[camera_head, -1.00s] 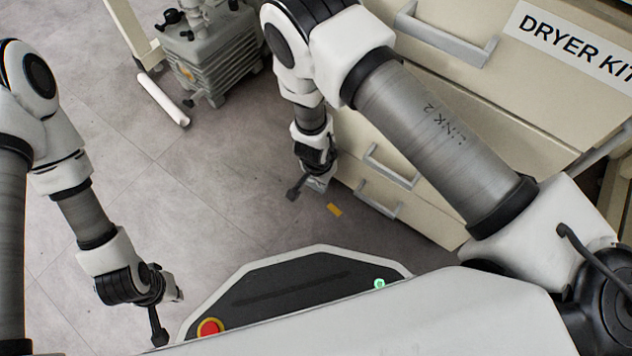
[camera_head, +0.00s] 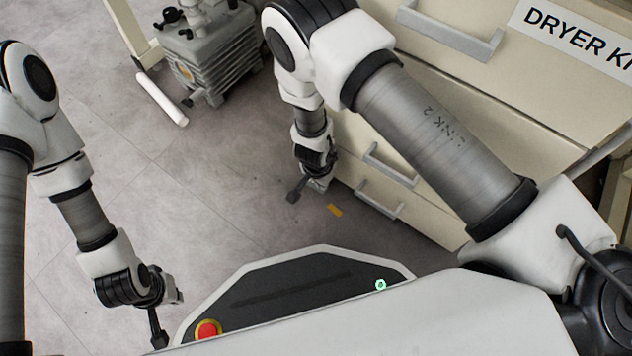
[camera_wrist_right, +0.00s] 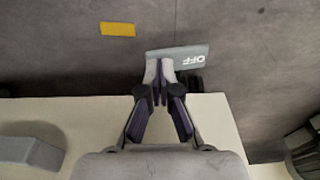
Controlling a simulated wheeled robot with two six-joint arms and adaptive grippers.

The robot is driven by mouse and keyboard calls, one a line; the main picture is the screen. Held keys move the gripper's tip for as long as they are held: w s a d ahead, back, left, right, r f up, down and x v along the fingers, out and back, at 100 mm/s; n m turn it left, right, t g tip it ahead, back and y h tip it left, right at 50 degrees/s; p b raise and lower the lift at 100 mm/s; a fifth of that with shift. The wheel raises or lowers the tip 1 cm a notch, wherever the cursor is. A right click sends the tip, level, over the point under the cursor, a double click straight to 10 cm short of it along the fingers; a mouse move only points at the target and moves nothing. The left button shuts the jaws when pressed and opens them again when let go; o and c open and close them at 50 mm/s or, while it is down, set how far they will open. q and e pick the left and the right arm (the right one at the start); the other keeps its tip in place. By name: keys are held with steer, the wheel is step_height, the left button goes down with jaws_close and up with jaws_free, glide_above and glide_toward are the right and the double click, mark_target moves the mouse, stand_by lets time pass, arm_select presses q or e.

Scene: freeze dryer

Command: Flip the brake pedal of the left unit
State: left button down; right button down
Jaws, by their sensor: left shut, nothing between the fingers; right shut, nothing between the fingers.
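A grey pedal plate marked OFF (camera_wrist_right: 185,51), its lettering upside down, shows in the right wrist view, low by the cabinet's bottom edge. I take it as the brake pedal. My right gripper (camera_wrist_right: 160,70) is shut and empty, with its fingertips overlapping the plate's near edge; I cannot tell whether they touch it. In the head view the right gripper (camera_head: 318,184) is small, low beside the cabinet, and the pedal cannot be made out there. My left gripper (camera_head: 178,295) is shut and empty over the open floor, left of my base.
The cream cabinet (camera_head: 440,120) with grey drawer handles and a DRYER KIT label stands at right. A yellow floor mark (camera_head: 335,210) lies near the right gripper. The floor between is clear.

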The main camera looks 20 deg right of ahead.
steer(key=shift+f, duration=0.25)
step_height(320, 180, up, 4)
steer(key=p, duration=0.3)
steer(key=shift+f, duration=0.25)
step_height(320, 180, up, 4)
steer(key=p, duration=0.3)
steer(key=shift+f, duration=0.25)
